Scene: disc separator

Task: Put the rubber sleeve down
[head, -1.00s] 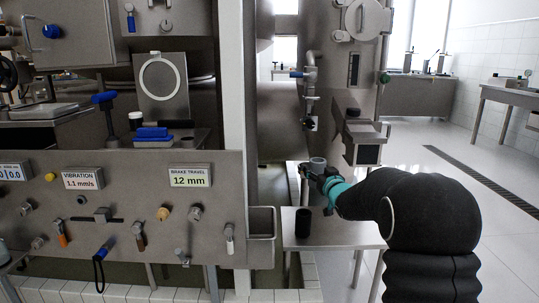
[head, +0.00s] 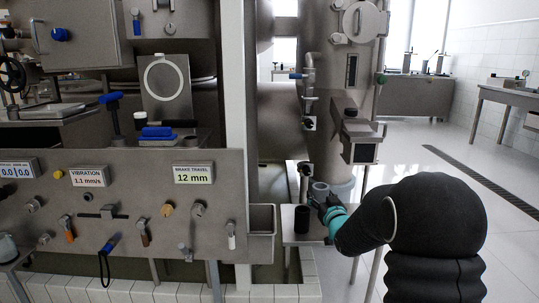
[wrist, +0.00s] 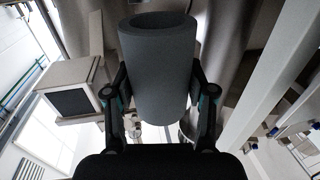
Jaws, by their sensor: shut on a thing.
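The rubber sleeve (wrist: 157,70) is a thick-walled grey tube, open at its end, filling the middle of the wrist view. My gripper (wrist: 160,108) is shut on it, with one finger on each side. In the head view the sleeve (head: 320,189) shows as a small grey ring at the tip of my gripper (head: 326,203). It is above the small side table (head: 291,236), apart from its top as far as I can tell. My arm and gripper hide the table's right part.
A black cylinder (head: 301,219) stands on the side table, just left of my gripper. The large steel vessel (head: 335,150) stands behind the gripper. Open floor lies to the right.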

